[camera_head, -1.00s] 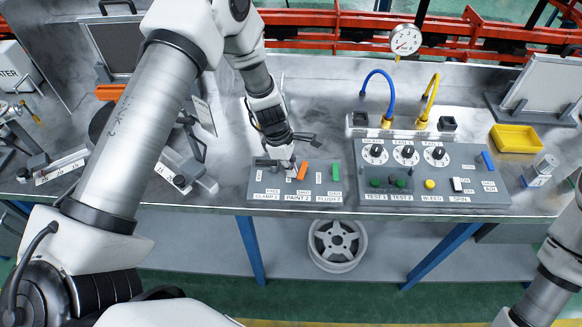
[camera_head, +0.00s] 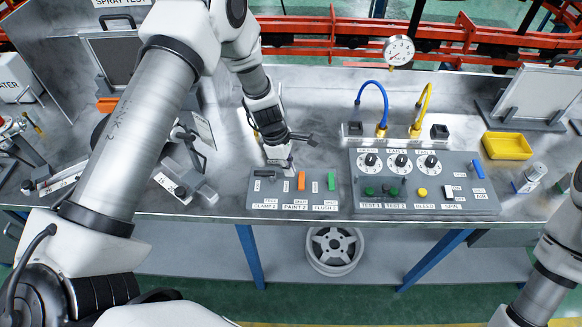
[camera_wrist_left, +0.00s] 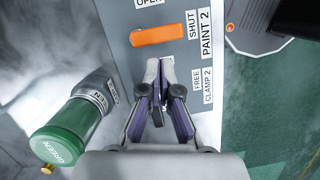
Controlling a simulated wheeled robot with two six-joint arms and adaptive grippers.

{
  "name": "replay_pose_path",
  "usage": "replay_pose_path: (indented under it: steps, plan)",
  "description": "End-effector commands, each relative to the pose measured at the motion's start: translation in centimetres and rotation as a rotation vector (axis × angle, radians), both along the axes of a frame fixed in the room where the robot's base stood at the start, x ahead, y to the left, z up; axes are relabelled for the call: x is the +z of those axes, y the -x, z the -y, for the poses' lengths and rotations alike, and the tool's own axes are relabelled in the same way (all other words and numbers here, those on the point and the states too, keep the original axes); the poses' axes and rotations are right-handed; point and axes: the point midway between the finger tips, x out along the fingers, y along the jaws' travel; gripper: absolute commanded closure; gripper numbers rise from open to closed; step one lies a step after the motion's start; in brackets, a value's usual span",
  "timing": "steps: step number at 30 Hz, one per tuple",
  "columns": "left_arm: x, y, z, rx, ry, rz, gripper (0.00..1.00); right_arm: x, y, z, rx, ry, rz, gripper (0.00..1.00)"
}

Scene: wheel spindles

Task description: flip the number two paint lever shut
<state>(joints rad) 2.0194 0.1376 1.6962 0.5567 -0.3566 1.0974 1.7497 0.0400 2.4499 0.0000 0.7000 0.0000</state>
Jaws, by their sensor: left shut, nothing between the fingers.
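The orange PAINT 2 lever (camera_head: 301,181) is the middle lever on the small grey panel (camera_head: 344,196). In the left wrist view the lever (camera_wrist_left: 158,36) lies straight across the panel, its right end beside the SHUT label (camera_wrist_left: 192,24). The OPEN label (camera_wrist_left: 149,2) is cut off at the top edge. My left gripper (camera_head: 287,168) is at the panel's back, just left of the orange lever. In the wrist view its fingertips (camera_wrist_left: 160,64) are together and empty, a small gap from the lever's side. My right gripper is out of view.
The dark CLAMP 2 lever (camera_head: 264,174) and green FLUSH 2 lever (camera_head: 331,181) flank the orange one. A larger switch panel (camera_head: 440,195) stands to the right. A green-capped container (camera_wrist_left: 62,138) stands beside the small panel in the wrist view.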

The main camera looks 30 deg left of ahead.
Motion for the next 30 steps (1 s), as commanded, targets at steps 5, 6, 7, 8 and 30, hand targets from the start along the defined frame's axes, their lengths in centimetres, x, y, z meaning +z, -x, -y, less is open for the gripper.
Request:
replay_pose_path:
  steps: [5,6,7,8,30]
  plan:
    - [5.0,0.7,-0.5,-0.002,0.001,-0.001,1.00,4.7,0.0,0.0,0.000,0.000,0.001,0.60]
    - [5.6,0.8,-0.6,-0.003,0.001,-0.001,1.00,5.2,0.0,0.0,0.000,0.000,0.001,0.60]
    - [5.9,0.9,-0.6,-0.003,0.001,-0.001,1.00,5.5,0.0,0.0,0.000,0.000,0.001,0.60]
    - [6.1,1.0,-0.7,-0.004,0.000,-0.001,1.00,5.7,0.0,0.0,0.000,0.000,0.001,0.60]
    - [4.2,3.7,-1.1,-0.120,-0.055,-0.005,1.00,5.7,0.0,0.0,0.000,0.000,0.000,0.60]
